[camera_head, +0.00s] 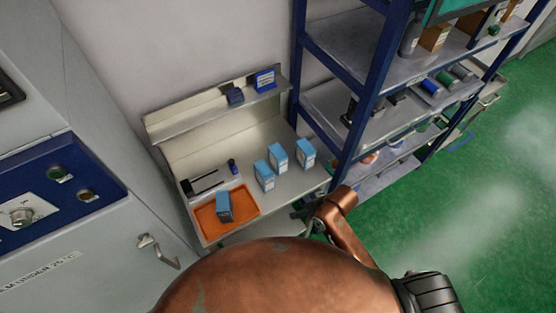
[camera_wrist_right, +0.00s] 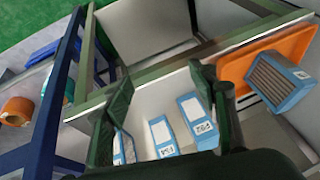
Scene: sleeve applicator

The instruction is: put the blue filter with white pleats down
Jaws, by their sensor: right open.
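A blue-framed filter stands in the orange tray (camera_head: 250,205) in the head view (camera_head: 224,207). The right wrist view shows the same filter (camera_wrist_right: 283,80) on the orange tray (camera_wrist_right: 240,65), with a white label; its pleats look grey-brown there. Several light-blue labelled boxes (camera_head: 278,157) stand on the bench to the right of the tray; in the wrist view they show with white labels (camera_wrist_right: 198,115). My right gripper (camera_wrist_right: 160,80) is open with nothing between its fingers, and the filter is outside them to the right. My left gripper is not in view.
A shelf (camera_head: 215,105) with two small dark-blue items runs above the bench. A blue-framed rack (camera_head: 350,50) stands close on the right. A grey cabinet (camera_head: 85,235) is on the left. A dark holder (camera_head: 203,183) lies behind the tray.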

